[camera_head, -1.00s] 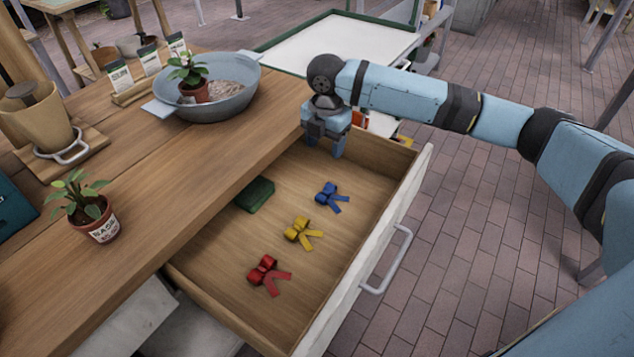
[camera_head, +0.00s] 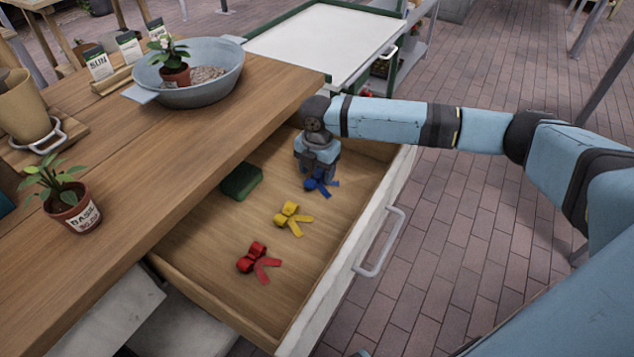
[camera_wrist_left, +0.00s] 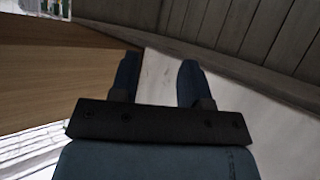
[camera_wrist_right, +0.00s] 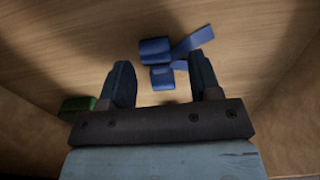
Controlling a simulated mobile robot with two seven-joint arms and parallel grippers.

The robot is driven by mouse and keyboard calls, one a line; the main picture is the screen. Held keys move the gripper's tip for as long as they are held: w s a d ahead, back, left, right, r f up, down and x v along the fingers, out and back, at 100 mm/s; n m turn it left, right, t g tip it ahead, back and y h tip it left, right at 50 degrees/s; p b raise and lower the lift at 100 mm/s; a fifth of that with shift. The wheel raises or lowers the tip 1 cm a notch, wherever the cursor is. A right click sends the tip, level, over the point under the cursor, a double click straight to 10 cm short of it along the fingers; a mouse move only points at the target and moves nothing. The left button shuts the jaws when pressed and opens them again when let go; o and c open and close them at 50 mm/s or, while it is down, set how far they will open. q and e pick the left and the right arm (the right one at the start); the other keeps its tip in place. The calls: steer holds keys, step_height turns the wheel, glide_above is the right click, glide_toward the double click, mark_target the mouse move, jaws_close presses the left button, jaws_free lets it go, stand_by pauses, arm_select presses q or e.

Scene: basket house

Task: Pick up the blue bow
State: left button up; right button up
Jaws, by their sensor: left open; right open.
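The blue bow (camera_head: 321,183) lies on the floor of the open drawer (camera_head: 213,266), toward its far end. My right gripper (camera_head: 317,178) is low in the drawer, just behind the bow, and partly overlaps it in the head view. In the right wrist view the bow (camera_wrist_right: 172,58) lies just ahead of the open fingers (camera_wrist_right: 160,84), with its near loop around the gap between the tips. Whether they touch is not clear. My left gripper (camera_wrist_left: 154,78) is open and empty in the left wrist view; it is not in the head view.
A yellow bow (camera_head: 290,217) and a red bow (camera_head: 254,259) lie nearer in the drawer. A green block (camera_head: 241,181) lies by its left side and shows in the right wrist view (camera_wrist_right: 78,106). The wooden tabletop (camera_head: 150,190) overhangs the drawer's left side.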

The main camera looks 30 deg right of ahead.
steer(key=shift+f, duration=0.35)
steer(key=shift+r, duration=0.1)
steer(key=c, duration=1)
